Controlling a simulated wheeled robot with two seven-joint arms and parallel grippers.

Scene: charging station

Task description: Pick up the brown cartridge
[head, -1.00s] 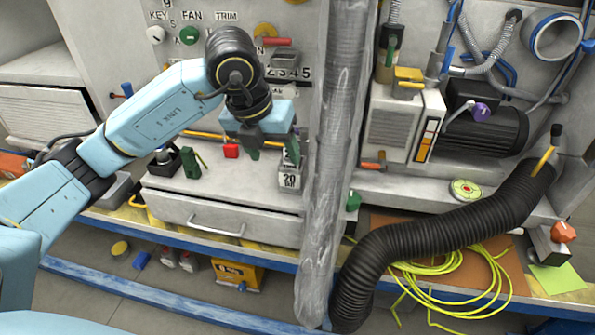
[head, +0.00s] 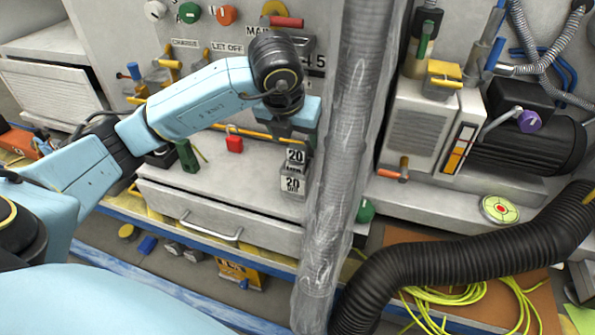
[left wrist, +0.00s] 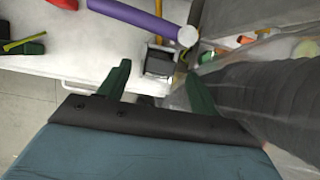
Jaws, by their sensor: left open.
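I cannot make out a brown cartridge in either view. My left gripper (head: 293,136) is over the grey counter, just above a stack of two grey blocks marked 20 (head: 293,184). In the left wrist view its green fingers (left wrist: 159,80) are apart and empty. A dark-topped grey block (left wrist: 160,62) shows between and beyond the fingertips, apparently the top of that stack. I cannot tell whether the fingers touch it. My right gripper is in neither view.
A clear-wrapped grey column (head: 345,150) stands close right of the gripper. A red padlock (head: 234,144) and a green item (head: 187,156) are left of it. A purple cylinder (left wrist: 140,17) lies beyond the fingers. A black hose (head: 460,250) crosses the lower right.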

